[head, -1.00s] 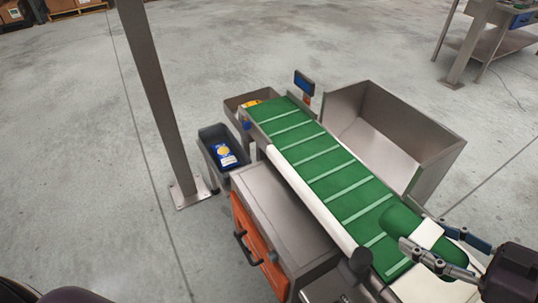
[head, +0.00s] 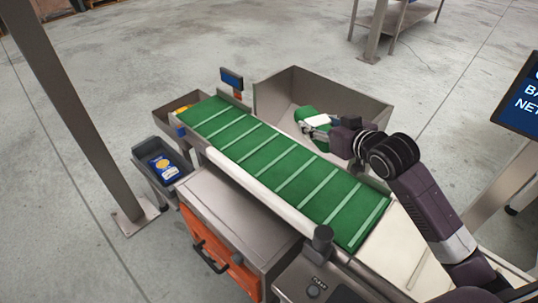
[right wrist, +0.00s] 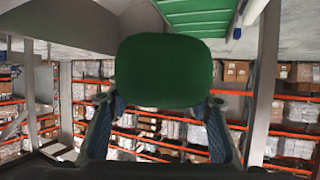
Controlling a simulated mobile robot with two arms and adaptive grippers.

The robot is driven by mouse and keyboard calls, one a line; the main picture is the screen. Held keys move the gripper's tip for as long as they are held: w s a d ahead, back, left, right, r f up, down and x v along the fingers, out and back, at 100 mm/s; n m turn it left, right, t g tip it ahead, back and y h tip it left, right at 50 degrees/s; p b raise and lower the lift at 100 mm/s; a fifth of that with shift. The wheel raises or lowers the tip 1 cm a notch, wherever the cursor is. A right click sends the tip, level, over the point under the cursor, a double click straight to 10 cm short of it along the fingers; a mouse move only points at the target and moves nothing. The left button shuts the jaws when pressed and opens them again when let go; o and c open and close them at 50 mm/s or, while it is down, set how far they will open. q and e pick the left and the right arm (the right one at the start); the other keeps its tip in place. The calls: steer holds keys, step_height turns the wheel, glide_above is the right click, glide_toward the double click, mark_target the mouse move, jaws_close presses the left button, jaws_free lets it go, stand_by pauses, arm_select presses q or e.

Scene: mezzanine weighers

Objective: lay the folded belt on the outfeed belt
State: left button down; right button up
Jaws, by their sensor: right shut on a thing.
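The folded belt (head: 305,113) is a green bundle with a white band. In the head view it is over the open steel bin behind the outfeed belt, held in my right gripper (head: 316,125). In the right wrist view the folded belt (right wrist: 165,70) fills the space between the two fingers, which are shut on it. The outfeed belt (head: 270,160) is green with pale cross strips and slopes across the middle; its top is bare. The outfeed belt also shows at the top of the right wrist view (right wrist: 197,16). My left gripper is not in view.
The steel bin (head: 275,92) stands along the belt's far side. A grey tub (head: 145,150) with a blue packet (head: 163,167) stands at left by a steel post (head: 75,120). A small blue display (head: 232,78) rises at the belt's far end. A screen (head: 520,95) is at right.

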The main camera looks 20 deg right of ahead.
mark_target(309, 181)
step_height(309, 181, down, 20)
steer(key=shift+r+b, duration=0.1)
steer(key=shift+b, duration=0.25)
steer(key=o, duration=1.5)
steer(key=shift+s, duration=0.1)
steer(key=v, duration=1.2)
steer(key=shift+d, duration=0.1)
